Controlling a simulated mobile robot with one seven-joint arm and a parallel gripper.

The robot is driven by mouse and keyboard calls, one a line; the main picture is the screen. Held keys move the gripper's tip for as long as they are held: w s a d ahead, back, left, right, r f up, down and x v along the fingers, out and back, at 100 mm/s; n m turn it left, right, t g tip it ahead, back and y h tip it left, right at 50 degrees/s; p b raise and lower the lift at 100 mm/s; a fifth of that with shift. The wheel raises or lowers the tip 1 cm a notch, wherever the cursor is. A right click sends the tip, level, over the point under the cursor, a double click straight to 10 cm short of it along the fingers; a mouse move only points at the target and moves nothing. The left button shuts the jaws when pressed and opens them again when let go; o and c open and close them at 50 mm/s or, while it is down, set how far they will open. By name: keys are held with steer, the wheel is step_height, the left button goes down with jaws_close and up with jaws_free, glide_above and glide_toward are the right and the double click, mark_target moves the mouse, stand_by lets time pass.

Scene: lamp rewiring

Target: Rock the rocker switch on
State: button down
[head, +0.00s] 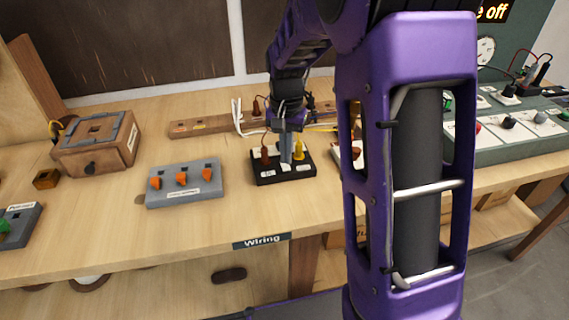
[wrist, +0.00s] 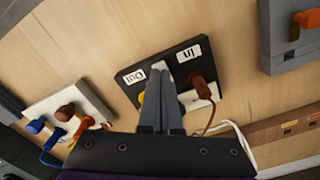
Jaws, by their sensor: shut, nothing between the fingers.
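A black box (head: 270,178) with white labels stands on the workbench. It also shows in the wrist view (wrist: 178,57), where the labels read "In" and "Out". A brown plug (head: 266,156) sits at its left and a yellow plug (head: 299,150) at its right in the head view. A small pale piece between them, likely the rocker (wrist: 161,66), is mostly hidden by my fingers. My gripper (head: 286,161) points down over the middle of the box, shut and empty. Its fingertips are at or very close to the pale piece; I cannot tell whether they touch or how the rocker is tilted.
A grey block with orange switches (head: 184,188) stands left of the black box. A wooden box (head: 95,150) is farther left. A wooden strip (head: 200,127) with white wires lies behind. In the wrist view, a white block with blue and brown plugs (wrist: 88,100) is on the left.

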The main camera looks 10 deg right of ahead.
mark_target(286, 168)
steer(key=shift+f+b, duration=0.65)
steer(key=shift+f, duration=0.35)
stand_by(0.4)
steer(key=shift+r, duration=0.15)
step_height(286, 168, up, 7)
steer(key=p, duration=0.5)
steer(key=shift+p, duration=0.4)
